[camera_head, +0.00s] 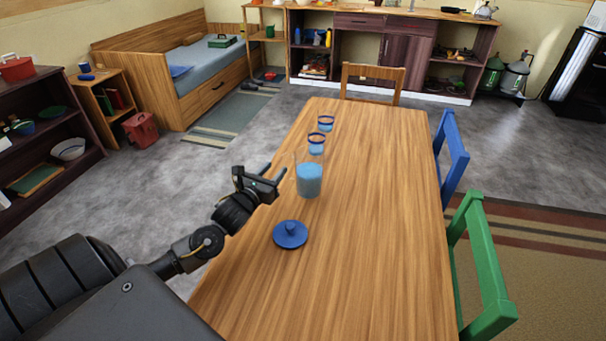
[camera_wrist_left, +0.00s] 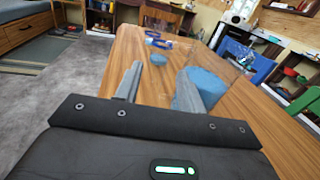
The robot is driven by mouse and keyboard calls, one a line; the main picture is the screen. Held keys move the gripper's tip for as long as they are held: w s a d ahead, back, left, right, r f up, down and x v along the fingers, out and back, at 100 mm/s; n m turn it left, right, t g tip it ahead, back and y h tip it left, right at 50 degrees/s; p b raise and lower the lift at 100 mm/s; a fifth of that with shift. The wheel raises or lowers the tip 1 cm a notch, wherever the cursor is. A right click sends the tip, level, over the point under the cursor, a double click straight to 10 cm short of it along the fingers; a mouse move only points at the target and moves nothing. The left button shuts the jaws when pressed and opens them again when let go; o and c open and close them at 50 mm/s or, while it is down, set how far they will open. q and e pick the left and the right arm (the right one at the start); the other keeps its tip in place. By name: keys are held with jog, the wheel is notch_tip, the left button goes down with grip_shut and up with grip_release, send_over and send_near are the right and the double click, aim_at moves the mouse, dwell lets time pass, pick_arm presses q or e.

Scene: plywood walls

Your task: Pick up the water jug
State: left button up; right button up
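The water jug (camera_head: 309,181) is a clear vessel with blue water, standing upright on the wooden table (camera_head: 370,230). Its blue lid (camera_head: 290,235) lies apart on the table, nearer to me. My left gripper (camera_head: 274,174) is just left of the jug in the head view. In the left wrist view its fingers (camera_wrist_left: 159,86) are spread with nothing held between them. The jug also shows there (camera_wrist_left: 208,82), to the right and partly hidden by the right finger. I cannot tell whether that finger touches it. My right gripper is not in view.
Two blue-rimmed glasses (camera_head: 316,143) (camera_head: 326,122) stand beyond the jug. A blue chair (camera_head: 452,155) and a green chair (camera_head: 482,265) are at the table's right side, and a wooden chair (camera_head: 372,80) at its far end. The table's right half is clear.

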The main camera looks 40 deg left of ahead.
aim_at(281, 163)
pick_arm(q)
jog(key=w, duration=0.2)
jog(key=w+p, duration=0.1)
jog(key=w, duration=0.1)
jog(key=shift+w+a+r, duration=0.15)
jog(key=shift+w+a, duration=0.05)
jog(key=shift+w, duration=0.4)
grip_shut()
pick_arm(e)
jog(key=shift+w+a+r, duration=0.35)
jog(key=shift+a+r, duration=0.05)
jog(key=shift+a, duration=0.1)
